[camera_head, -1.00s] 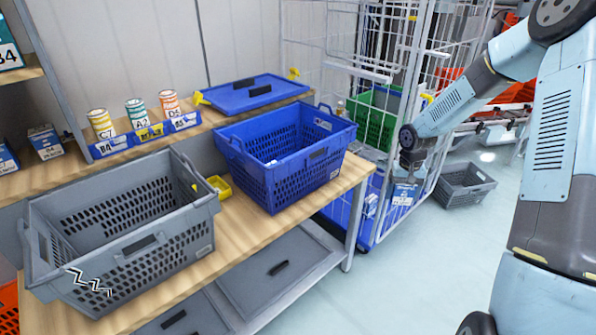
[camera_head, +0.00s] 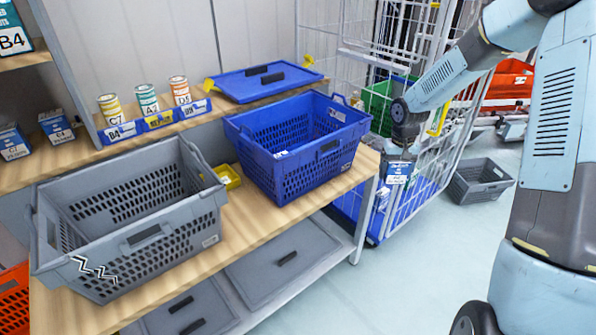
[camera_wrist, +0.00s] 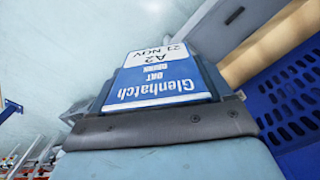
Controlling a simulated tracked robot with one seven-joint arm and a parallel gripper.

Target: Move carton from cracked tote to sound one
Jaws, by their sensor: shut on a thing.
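My gripper (camera_head: 400,155) is shut on a blue and white carton (camera_head: 398,173) and holds it in the air, right of the table's right end. In the wrist view the carton (camera_wrist: 165,78) shows its label, upside down, reading Glenhatch, with the dark gripper finger (camera_wrist: 160,126) across it. The cracked tote is grey (camera_head: 140,238), with a black and white zigzag mark at its lower front left corner; it looks empty. The sound tote is blue (camera_head: 310,165) and stands on the table left of the carton; its side also shows in the wrist view (camera_wrist: 290,110).
A wooden table (camera_head: 245,225) bears both totes. A yellow bin (camera_head: 228,177) stands between them. A wire cage trolley (camera_head: 425,165) stands close behind the carton. A grey crate (camera_head: 480,180) is on the floor.

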